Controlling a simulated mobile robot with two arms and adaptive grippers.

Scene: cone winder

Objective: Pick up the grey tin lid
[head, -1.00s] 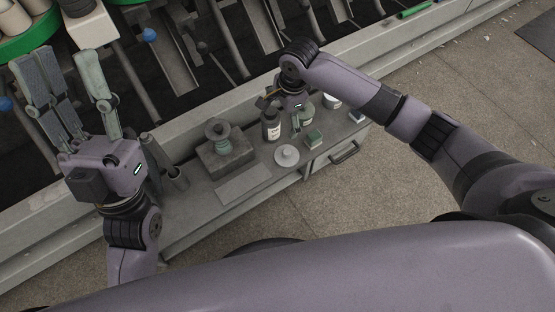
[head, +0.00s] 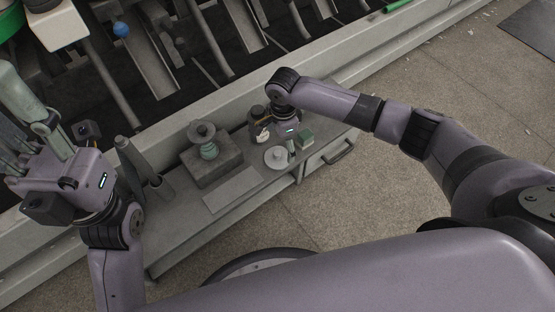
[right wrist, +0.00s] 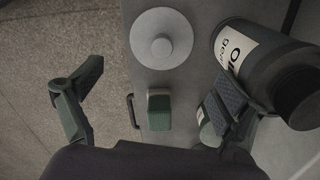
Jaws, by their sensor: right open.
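The grey tin lid (head: 277,157) is a round disc with a small raised knob. It lies flat on the bench shelf, and it also shows whole near the top of the right wrist view (right wrist: 161,38). My right gripper (head: 279,141) is low over the shelf beside the lid. In the right wrist view its fingers (right wrist: 158,92) are wide apart with nothing held between them. The lid lies beyond the fingertips there. My left gripper (head: 22,118) is raised at the left, away from the lid, its fingers spread and partly cut off by the frame edge.
A dark labelled bottle (right wrist: 265,62) stands close to my right finger. A grey block with a spool (head: 208,150) and a flat plate (head: 231,189) are left of the lid.

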